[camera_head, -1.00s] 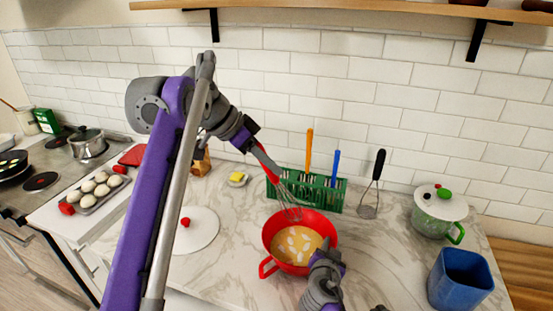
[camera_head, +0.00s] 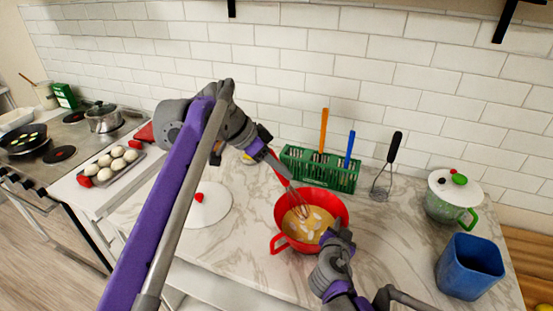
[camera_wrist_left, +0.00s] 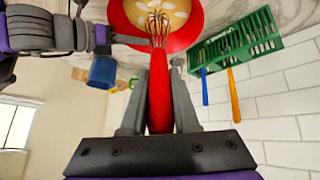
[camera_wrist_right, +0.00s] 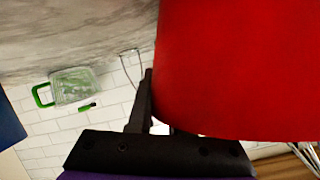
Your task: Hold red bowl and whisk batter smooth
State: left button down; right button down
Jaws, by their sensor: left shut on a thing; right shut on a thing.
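The red bowl (camera_head: 337,206) stands on the marble counter with yellow batter (camera_head: 301,228) and pale lumps inside. My right gripper (camera_head: 338,238) is shut on the bowl's near right rim. In the right wrist view the bowl's red wall (camera_wrist_right: 235,70) fills much of the picture. My left gripper (camera_head: 268,155) is shut on the red handle of the whisk (camera_head: 281,170). In the left wrist view the red handle (camera_wrist_left: 160,90) sits between the fingers, and the wire end reaches over the batter. In the head view the wires are inside the bowl; how deep is unclear.
A green rack (camera_head: 318,169) with utensils stands behind the bowl. A masher (camera_head: 382,180) leans at the wall. A green pot (camera_head: 447,209) and blue container (camera_head: 468,266) stand at right. A white lid (camera_head: 207,207) lies at left, beyond it a tray of eggs (camera_head: 112,166).

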pick_arm(q)
jog(key=shift+w+d+f, duration=0.1)
jog(key=shift+d+f, duration=0.25)
jog(key=shift+f, duration=0.5)
jog(key=shift+w+d+f, duration=0.1)
jog(key=shift+d+f, duration=0.25)
jog(key=shift+f, duration=0.45)
jog(key=shift+d+f, duration=0.35)
jog(key=shift+f, duration=0.5)
jog(key=shift+w, duration=0.1)
